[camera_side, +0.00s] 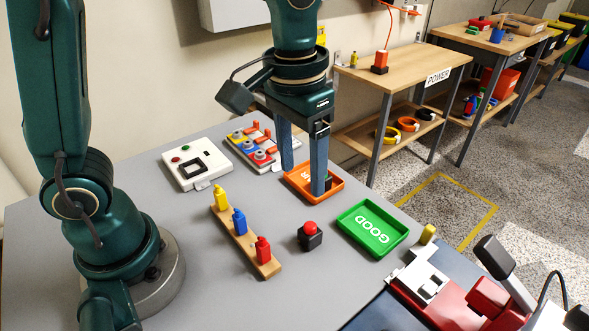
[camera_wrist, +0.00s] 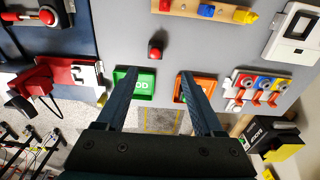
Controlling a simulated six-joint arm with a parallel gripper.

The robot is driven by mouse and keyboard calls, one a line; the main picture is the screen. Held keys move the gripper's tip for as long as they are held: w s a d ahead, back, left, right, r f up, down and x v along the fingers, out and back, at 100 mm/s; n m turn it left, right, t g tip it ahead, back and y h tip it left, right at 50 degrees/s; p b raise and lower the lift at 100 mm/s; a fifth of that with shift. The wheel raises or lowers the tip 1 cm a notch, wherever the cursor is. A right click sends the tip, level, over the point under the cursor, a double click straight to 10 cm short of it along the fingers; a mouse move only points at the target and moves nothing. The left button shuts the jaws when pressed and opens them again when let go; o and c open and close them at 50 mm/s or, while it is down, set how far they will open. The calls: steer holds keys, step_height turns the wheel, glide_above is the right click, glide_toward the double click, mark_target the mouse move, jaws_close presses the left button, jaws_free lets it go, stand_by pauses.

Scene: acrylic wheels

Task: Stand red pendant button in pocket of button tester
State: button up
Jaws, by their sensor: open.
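The red pendant button (camera_side: 263,251) stands upright at the near end of a wooden rack (camera_side: 246,241), beside a blue one (camera_side: 239,222) and a yellow one (camera_side: 220,198). It also shows at the top edge of the wrist view (camera_wrist: 165,6). The button tester (camera_side: 185,173) is a white box with a dark-framed square pocket, a red and a green light; it shows at right in the wrist view (camera_wrist: 283,49). My gripper (camera_side: 303,181) is open, pointing down over the orange tray area, away from the rack. Nothing shows between its fingers (camera_wrist: 158,75).
A black box with a red mushroom button (camera_side: 310,236) stands right of the rack. A green GOOD tray (camera_side: 373,228), an orange tray (camera_side: 298,185) and a panel of coloured switches (camera_side: 256,146) are nearby. A red machine (camera_side: 435,304) stands at the lower right.

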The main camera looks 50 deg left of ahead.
steer(key=s+a+r+t, duration=0.1)
steer(key=s+a+t, duration=0.4)
steer(key=s, duration=0.4)
steer(key=shift+a+r, duration=0.35)
steer(key=shift+a, duration=0.1)
steer(key=shift+o, duration=0.9)
